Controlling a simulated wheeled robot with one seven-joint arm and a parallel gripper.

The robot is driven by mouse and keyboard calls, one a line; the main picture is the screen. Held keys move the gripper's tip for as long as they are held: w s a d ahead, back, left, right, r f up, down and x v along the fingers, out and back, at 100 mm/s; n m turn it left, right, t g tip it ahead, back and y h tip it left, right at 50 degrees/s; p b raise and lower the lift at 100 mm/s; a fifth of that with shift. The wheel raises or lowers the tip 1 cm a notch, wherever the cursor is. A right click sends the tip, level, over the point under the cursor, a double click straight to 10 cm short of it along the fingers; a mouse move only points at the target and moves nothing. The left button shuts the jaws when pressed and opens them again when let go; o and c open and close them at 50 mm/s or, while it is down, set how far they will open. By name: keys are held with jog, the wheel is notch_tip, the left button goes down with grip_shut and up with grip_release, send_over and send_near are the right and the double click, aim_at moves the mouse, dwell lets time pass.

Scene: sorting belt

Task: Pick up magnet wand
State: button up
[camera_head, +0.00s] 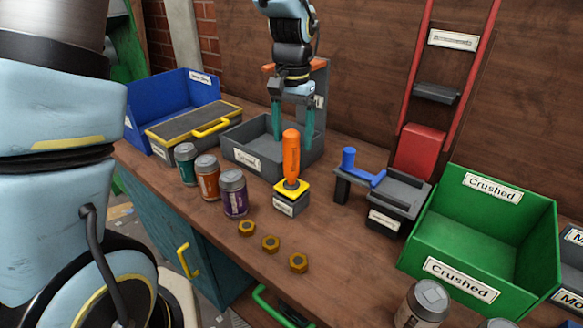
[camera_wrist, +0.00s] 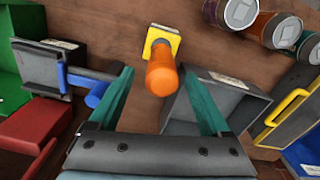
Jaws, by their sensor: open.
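The magnet wand (camera_head: 291,158) has an orange handle and stands upright on a small block with a yellow top and a label, on the brown bench. My gripper (camera_head: 294,145) is open and empty, its teal fingers pointing down just behind the wand, over the grey bin. In the wrist view the wand (camera_wrist: 161,72) shows beyond and roughly between the two teal fingertips of my gripper (camera_wrist: 164,85). No contact with the wand is visible.
A grey bin (camera_head: 243,153) sits behind the wand. Three cans (camera_head: 207,178) stand to its left, and three brass nuts (camera_head: 271,243) lie in front. A blue-handled grey device (camera_head: 400,197) and a green "Crushed" bin (camera_head: 470,272) are to the right.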

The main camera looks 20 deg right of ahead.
aim_at(291, 154)
jog(key=shift+a+f+p, duration=0.15)
jog(key=shift+f+p, duration=0.85)
jog(key=shift+f, duration=1.7)
grip_shut()
